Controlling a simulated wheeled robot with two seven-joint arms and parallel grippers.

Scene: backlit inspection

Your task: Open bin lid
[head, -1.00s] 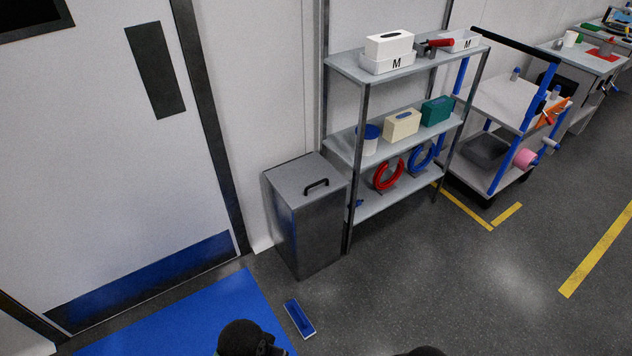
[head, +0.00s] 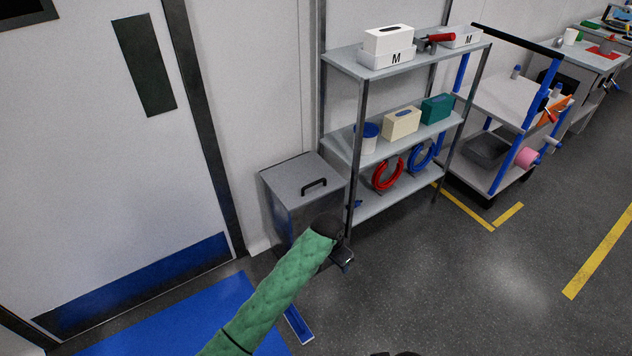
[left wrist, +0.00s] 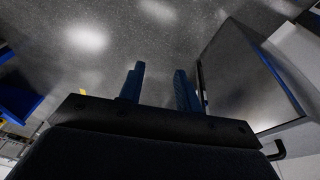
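A grey metal bin (head: 284,222) stands against the wall between the door and the shelf. Its flat lid (head: 290,178) is closed, with a black handle (head: 314,186) on top. The bin's side also shows at the right of the left wrist view (left wrist: 243,72), with part of the dark handle (left wrist: 277,149) at lower right. My left arm, in a green sleeve, reaches up in front of the bin. My left gripper (head: 343,258) is beside the bin's front right, below lid level. Its two blue fingers are apart and empty in the left wrist view (left wrist: 160,90). My right gripper is not visible.
A metal shelf (head: 345,150) with boxes and coils stands directly right of the bin. A blue mat (head: 190,320) lies before the door (head: 110,190). The floor at right is open.

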